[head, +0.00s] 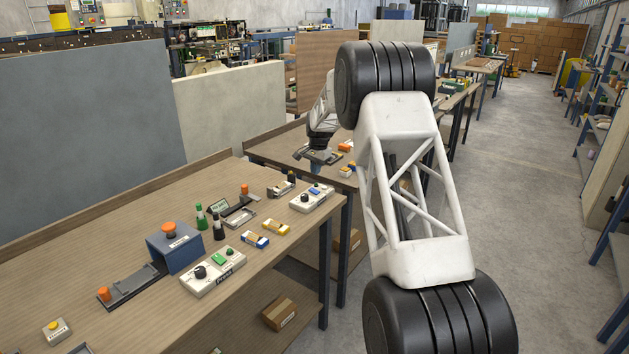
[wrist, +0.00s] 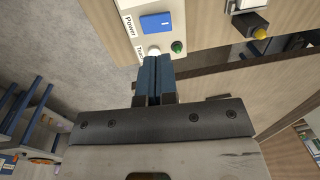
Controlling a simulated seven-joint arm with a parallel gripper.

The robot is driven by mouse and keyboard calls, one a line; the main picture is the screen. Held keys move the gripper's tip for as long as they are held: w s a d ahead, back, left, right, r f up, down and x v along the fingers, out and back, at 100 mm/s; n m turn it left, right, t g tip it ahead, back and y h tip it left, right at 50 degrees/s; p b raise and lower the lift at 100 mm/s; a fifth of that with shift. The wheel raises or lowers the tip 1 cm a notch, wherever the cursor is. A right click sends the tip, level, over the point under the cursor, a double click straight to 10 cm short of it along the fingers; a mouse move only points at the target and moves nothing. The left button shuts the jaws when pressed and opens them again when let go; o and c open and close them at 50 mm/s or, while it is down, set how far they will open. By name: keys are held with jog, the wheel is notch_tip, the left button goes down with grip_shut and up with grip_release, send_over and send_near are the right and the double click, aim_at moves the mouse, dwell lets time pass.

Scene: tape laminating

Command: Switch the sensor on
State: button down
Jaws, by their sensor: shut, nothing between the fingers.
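A white control box (wrist: 153,22) with a blue rocker switch (wrist: 156,22) labelled "Power" fills the top middle of the wrist view. It also carries a pale round knob and a green button (wrist: 177,46). It appears to be the white box (head: 311,198) at the right end of the near table in the head view. I cannot tell from the label that it is the sensor. My gripper (wrist: 153,60) is shut and empty. Its blue fingertips overlap the box's near edge by the pale knob; contact cannot be told. In the head view my gripper (head: 318,157) is small, its fingertips unclear.
Beside the box are a black device (head: 281,188) and small blue-and-white (head: 255,239) and yellow (head: 276,227) blocks. Farther left are another switch box (head: 213,272) and a blue box with an orange button (head: 175,248). A gap separates the near and far tables.

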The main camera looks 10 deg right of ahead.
notch_tip(320, 180, up, 6)
jog(key=shift+s+d+r, duration=0.15)
jog(key=shift+s+d, duration=0.1)
jog(key=shift+r, duration=0.1)
dwell(0.4)
jog(key=s+r+n, duration=0.1)
jog(key=s+r, duration=0.5)
jog(key=s, duration=0.6)
jog(key=s+a+r+n+t, duration=0.15)
jog(key=s+r, duration=0.35)
jog(key=s, duration=0.7)
jog(key=s+d+r+n+g, duration=0.15)
jog(key=s+r, duration=0.45)
jog(key=s, duration=0.6)
jog(key=s+f+n+t, duration=0.1)
jog(key=s+f, duration=0.3)
jog(key=s, duration=1.5)
jog(key=s+a+f+n+h, duration=0.1)
jog(key=s+f+n, duration=0.2)
jog(key=s, duration=1.6)
jog(key=shift+s+a+f+n+t, duration=0.15)
jog(key=shift+s+f+n+t, duration=0.25)
jog(key=shift+f, duration=0.2)
jog(key=shift+w, duration=0.1)
